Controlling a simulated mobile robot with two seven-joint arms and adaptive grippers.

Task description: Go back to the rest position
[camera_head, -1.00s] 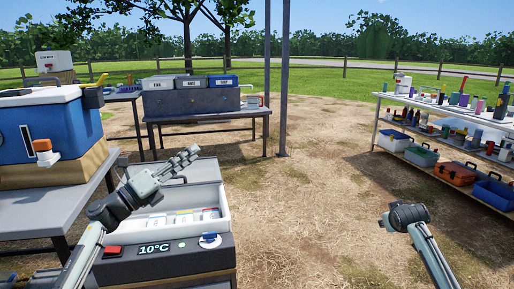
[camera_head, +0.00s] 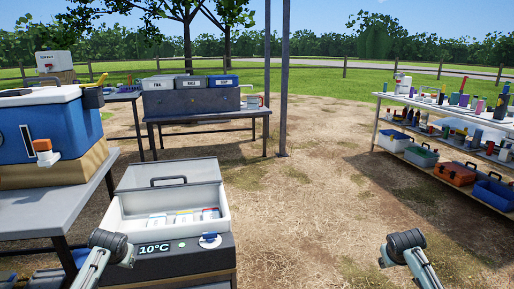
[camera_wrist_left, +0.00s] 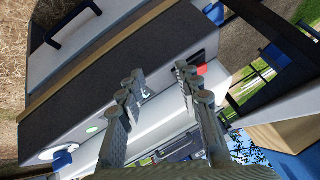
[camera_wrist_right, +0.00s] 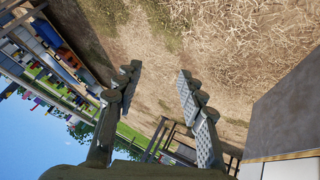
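In the head view my left arm comes in at the lower left, in front of the cooler; its fingers are hidden there. In the left wrist view the left gripper (camera_wrist_left: 158,76) has its two fingers apart with nothing held between them, and the cooler's dark front lies beyond. My right arm shows at the lower right of the head view over bare ground, its fingers also hidden. In the right wrist view the right gripper (camera_wrist_right: 156,76) has its fingers spread and empty.
The open cooler (camera_head: 222,222) with a 10°C display holds several small labelled items. A grey table (camera_head: 40,205) with a blue box (camera_head: 75,130) stands at the left. A stocked shelf (camera_head: 385,98) stands at the right. The dry ground between is clear.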

